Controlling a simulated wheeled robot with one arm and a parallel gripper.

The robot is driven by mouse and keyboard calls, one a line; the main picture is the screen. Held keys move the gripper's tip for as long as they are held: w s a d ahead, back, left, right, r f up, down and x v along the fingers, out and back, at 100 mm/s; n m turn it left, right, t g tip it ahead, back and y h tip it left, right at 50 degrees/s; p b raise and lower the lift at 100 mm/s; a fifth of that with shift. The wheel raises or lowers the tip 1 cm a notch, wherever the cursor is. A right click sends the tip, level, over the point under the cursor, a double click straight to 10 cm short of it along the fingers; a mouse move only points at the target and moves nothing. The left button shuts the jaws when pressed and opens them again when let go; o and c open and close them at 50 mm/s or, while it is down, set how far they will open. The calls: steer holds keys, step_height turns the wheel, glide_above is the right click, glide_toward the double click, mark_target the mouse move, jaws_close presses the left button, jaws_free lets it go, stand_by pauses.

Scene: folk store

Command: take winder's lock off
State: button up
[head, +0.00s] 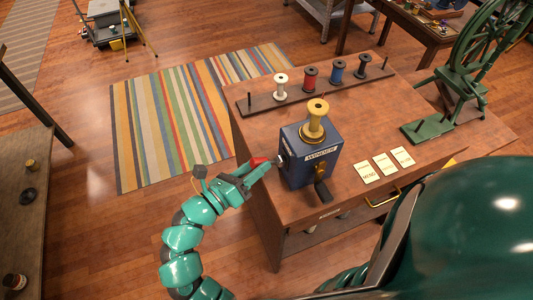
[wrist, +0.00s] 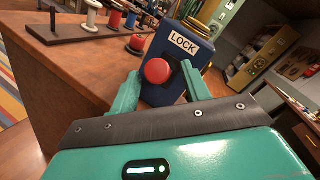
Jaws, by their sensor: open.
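The winder (head: 306,160) is a dark blue box on the wooden cabinet, with a yellow spool (head: 316,120) on top and a dark crank on its front. The wrist view shows the winder's LOCK-labelled side (wrist: 165,46). A round red knob (wrist: 156,71) is on that side, below the label; a bit of red (head: 258,161) also shows in the head view. My gripper (head: 266,169) is at the winder's left side. In the wrist view its open fingers (wrist: 160,76) stand either side of the knob. Whether they touch it I cannot tell.
A dark rack (head: 262,104) with white, red and blue spools stands behind the winder. Several cream cards (head: 385,164) lie to its right, near a green spinning wheel (head: 465,70). The floor left of the cabinet is clear, with a striped rug (head: 180,115).

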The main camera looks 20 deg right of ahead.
steer(key=shift+p+x, duration=0.35)
steer(key=shift+x, duration=1.85)
jaws_close()
